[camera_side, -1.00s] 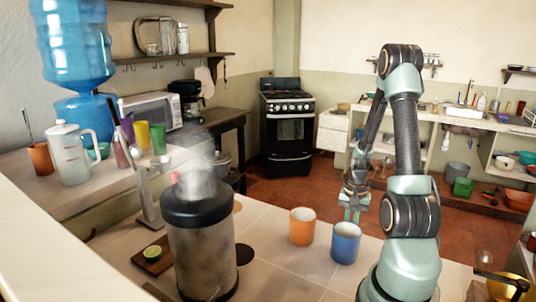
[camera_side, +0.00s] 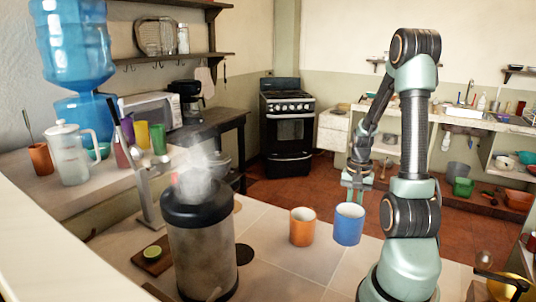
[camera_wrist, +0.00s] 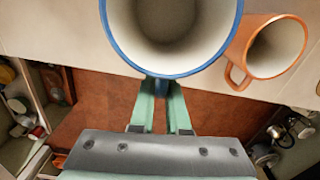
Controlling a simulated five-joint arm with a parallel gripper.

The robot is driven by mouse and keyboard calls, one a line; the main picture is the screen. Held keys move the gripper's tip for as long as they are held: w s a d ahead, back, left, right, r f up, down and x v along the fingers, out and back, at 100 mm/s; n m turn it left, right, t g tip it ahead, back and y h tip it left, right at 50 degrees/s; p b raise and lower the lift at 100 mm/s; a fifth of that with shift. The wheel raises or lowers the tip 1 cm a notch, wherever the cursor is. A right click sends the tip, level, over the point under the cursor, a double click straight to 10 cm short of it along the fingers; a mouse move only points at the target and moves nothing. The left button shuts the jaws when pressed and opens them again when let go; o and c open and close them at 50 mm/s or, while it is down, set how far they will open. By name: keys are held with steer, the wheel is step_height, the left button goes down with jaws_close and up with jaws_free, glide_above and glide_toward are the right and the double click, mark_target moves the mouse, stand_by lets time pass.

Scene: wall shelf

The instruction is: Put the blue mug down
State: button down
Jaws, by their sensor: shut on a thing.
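The blue mug (camera_side: 348,226) is upright and held a little above the tiled counter (camera_side: 285,262) in the side view. My gripper (camera_side: 354,194) is on its far side, shut on it. In the wrist view, my gripper's two fingers (camera_wrist: 161,95) meet the blue mug (camera_wrist: 170,25) at its near edge, apparently at the handle, which is mostly hidden. The mug's open, empty-looking inside faces the wrist camera.
An orange mug (camera_side: 302,228) stands on the counter just left of the blue mug; it also shows in the wrist view (camera_wrist: 268,50). A steaming dark-topped metal canister (camera_side: 200,245) and a board with a cut lime (camera_side: 152,254) are further left. Tiles in front are clear.

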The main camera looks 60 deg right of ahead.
step_height(320, 180, up, 13)
steer(key=shift+r, duration=0.1)
steer(key=w+a+r+n, duration=0.3)
steer(key=w+r+n, duration=0.25)
steer(key=r, duration=0.45)
steer(key=w+a+r+n, duration=0.3)
steer(key=w+r+n, duration=0.1)
steer(key=w+r, duration=0.4)
steer(key=w+a+n, duration=0.3)
steer(key=a, duration=0.8)
steer(key=w+a+r+n, duration=0.1)
steer(key=w+a+n, duration=0.3)
steer(key=a, duration=0.8)
steer(key=shift+w+a+r, duration=0.15)
steer(key=shift+w+a, duration=0.05)
steer(key=shift+w, duration=0.05)
